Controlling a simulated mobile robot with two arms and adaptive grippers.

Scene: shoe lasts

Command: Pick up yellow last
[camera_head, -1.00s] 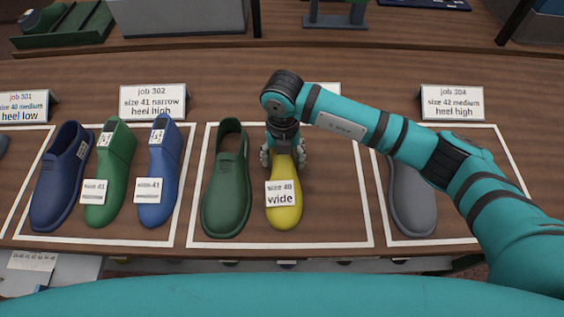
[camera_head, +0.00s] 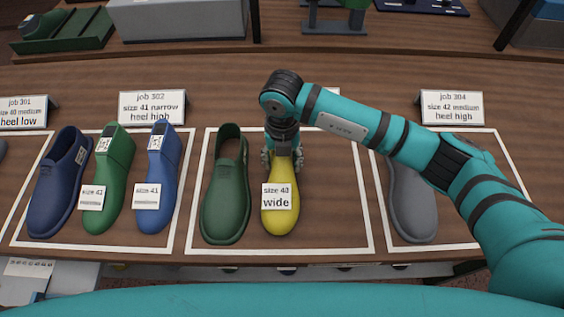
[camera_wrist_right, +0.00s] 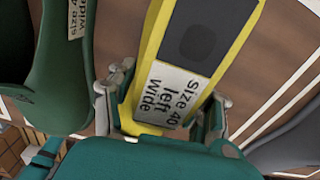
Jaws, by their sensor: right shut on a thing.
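The yellow last (camera_head: 281,222) lies in the white-outlined area right of a green shoe, toe toward the front edge. Its toe label reads "size 40 wide" in the head view. My right gripper (camera_head: 282,158) comes down over its rear end and is shut on it. In the right wrist view, the yellow last (camera_wrist_right: 205,75) runs between the two fingers of the right gripper (camera_wrist_right: 163,108), one on each side. Its label there reads "Size 40 left wide". I cannot tell any gap between last and table. My left gripper is not in view.
The green shoe (camera_head: 226,195) stands close on the left. A grey shoe (camera_head: 412,200) is on the right, partly behind my right arm. Blue and green lasts and a navy shoe (camera_head: 60,185) stand further left. Job signs (camera_head: 452,107) line the back.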

